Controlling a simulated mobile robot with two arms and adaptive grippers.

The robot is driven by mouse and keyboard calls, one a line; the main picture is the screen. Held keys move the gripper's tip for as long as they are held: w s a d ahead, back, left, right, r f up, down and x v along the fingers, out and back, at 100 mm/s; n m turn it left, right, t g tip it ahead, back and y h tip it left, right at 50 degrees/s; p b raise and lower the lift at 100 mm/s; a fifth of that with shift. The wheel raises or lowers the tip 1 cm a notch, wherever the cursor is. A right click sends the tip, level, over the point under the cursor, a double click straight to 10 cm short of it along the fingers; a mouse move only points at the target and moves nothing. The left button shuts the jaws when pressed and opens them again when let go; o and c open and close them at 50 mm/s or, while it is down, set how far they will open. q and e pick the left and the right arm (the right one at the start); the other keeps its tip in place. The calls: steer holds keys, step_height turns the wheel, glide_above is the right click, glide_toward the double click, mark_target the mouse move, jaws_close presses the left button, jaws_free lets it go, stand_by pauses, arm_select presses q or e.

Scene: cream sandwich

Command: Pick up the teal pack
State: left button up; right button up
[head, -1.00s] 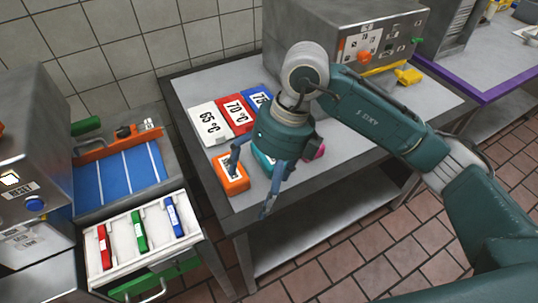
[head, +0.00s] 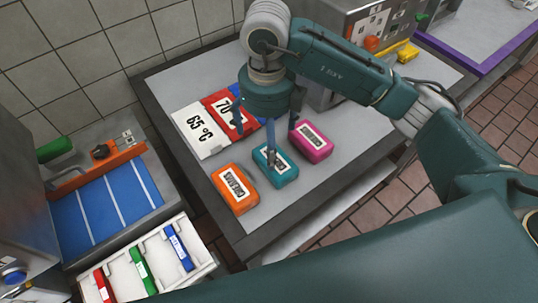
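The teal pack (head: 286,175) lies flat on the grey table (head: 270,205), between an orange pack (head: 234,188) and a magenta pack (head: 311,143). A label shows on its top. My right gripper (head: 268,138) points down above the table, behind and over the teal pack. Its fingers are spread apart with nothing between them. One finger covers part of the teal pack's top; I cannot tell whether it touches. My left gripper is not in view.
Temperature cards, white "65 °C" (head: 199,130), red (head: 217,104) and a partly hidden blue one, lie behind the packs. A steel machine (head: 345,25) stands at the back. An open white drawer (head: 203,258) holds red, green and blue items at lower left.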

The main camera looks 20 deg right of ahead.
steer(key=f, duration=0.1)
steer(key=s+f, duration=0.1)
steer(key=f, duration=0.1)
steer(key=shift+d+p, duration=0.2)
steer(key=shift+p, duration=0.1)
steer(key=shift+f, duration=0.3)
steer(key=f, duration=0.1)
steer(key=f+p, duration=0.1)
steer(key=f, duration=0.1)
steer(key=f+p, duration=0.1)
steer(key=f, duration=0.1)
steer(key=shift+s, duration=0.25)
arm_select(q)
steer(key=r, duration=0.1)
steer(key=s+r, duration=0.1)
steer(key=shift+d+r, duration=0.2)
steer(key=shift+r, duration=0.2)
arm_select(e)
steer(key=shift+c, duration=1)
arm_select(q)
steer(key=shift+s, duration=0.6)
arm_select(e)
steer(key=c, duration=1.1)
